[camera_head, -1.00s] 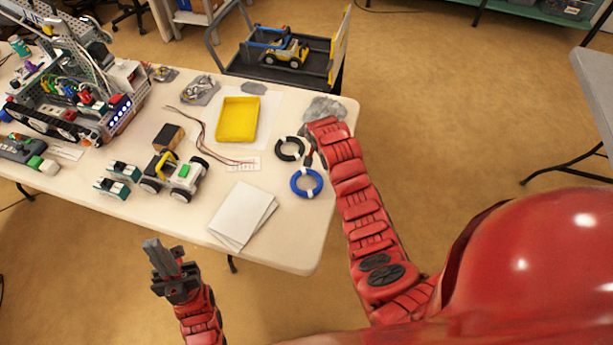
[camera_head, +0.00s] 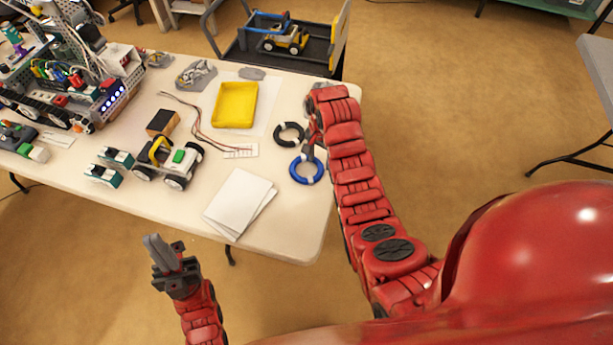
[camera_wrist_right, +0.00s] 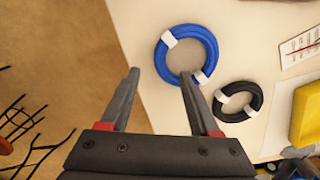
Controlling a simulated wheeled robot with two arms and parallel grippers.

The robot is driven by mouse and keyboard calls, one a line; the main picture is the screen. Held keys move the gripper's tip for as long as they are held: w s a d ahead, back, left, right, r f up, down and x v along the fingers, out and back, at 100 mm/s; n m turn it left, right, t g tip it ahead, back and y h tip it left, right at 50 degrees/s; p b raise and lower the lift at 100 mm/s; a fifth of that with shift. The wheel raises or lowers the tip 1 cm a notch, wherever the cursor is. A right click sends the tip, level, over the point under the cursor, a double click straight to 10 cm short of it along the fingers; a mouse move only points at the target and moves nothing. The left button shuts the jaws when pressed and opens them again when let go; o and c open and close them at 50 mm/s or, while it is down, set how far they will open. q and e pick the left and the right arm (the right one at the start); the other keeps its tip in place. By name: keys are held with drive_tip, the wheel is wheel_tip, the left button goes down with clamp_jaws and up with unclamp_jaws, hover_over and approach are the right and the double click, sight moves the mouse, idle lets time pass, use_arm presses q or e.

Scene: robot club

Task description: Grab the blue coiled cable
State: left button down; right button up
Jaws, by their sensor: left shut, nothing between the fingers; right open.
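The blue coiled cable (camera_head: 307,170) lies flat on the white table near its right edge. It is a ring with white wraps. In the right wrist view the blue cable (camera_wrist_right: 208,45) lies beyond my right gripper (camera_wrist_right: 158,78), whose fingers are open with nothing held. The right finger's tip overlaps the ring's near side in that view; I cannot tell whether it touches. In the head view my right gripper (camera_head: 312,148) is small, by the ring's far side, partly hidden by my wrist. My left gripper (camera_head: 160,250) is shut and empty, in front of the table's front edge.
A black coiled cable (camera_head: 289,134) lies close behind the blue one; it also shows in the right wrist view (camera_wrist_right: 238,117). White papers (camera_head: 239,203), a yellow tray (camera_head: 235,104) and a small wheeled robot (camera_head: 170,163) are to the left. The table's right edge is near.

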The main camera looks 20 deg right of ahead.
sight(319, 173)
drive_tip(key=shift+f, duration=0.9)
drive_tip(key=f+p, duration=0.2)
drive_tip(key=f, duration=0.1)
drive_tip(key=shift+s+a, duration=0.1)
drive_tip(key=shift+s, duration=0.1)
drive_tip(key=shift+w+f, duration=0.15)
drive_tip(key=shift+f, duration=0.85)
drive_tip(key=shift+c, duration=0.3)
clamp_jaws()
